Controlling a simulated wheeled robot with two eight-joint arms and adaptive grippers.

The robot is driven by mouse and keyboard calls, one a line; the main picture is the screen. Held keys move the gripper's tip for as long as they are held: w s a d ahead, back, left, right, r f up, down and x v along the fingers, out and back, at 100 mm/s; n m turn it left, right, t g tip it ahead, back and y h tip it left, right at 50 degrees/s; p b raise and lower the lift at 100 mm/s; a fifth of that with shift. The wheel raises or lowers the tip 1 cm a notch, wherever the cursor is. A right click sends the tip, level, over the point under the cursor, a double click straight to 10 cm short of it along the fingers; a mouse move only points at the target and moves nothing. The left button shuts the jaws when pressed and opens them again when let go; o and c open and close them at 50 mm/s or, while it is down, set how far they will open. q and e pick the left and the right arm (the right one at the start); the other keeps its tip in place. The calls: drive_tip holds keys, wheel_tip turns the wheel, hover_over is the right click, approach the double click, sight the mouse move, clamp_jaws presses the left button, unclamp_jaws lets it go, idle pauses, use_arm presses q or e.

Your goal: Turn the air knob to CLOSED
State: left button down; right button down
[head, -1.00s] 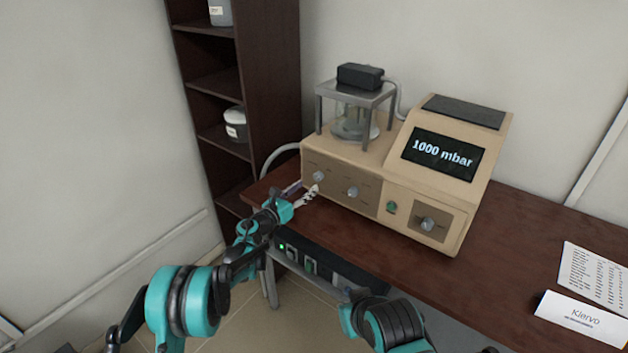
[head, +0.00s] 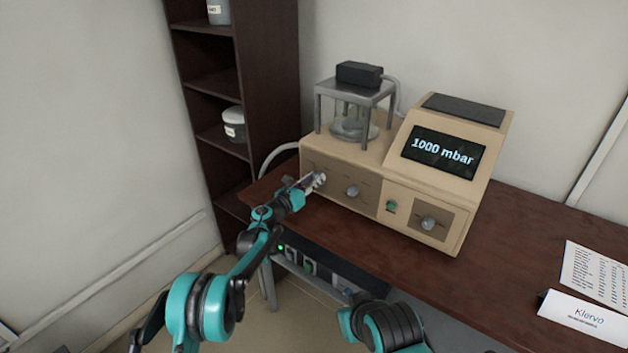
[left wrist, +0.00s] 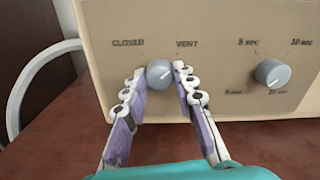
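The air knob (left wrist: 160,73) is a round grey dial on the beige unit's front (head: 340,183), between the printed words CLOSED and VENT. Its pointer line appears to lean up and right, toward VENT. My left gripper (left wrist: 157,76) has its fingers on either side of the knob, with a small gap showing at the left. It is open and close to the panel. In the head view my left gripper (head: 316,180) covers the knob. My right gripper is out of view; only part of that arm shows at the bottom.
A second knob (left wrist: 272,73) with time marks in seconds sits to the right. Further right are a green button (head: 392,206), another knob (head: 428,223) and a screen (head: 443,152) reading 1000 mbar. A hose (left wrist: 38,85) curves at the unit's left. A dark shelf (head: 215,85) stands behind.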

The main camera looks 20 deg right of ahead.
use_arm(q)
drive_tip(key=shift+n, duration=0.3)
drive_tip(key=shift+r+n, duration=0.1)
drive_tip(key=shift+n, duration=8.6)
drive_tip(key=shift+s, duration=0.1)
drive_tip(key=c, duration=1.2)
unclamp_jaws()
drive_tip(key=shift+a, duration=0.1)
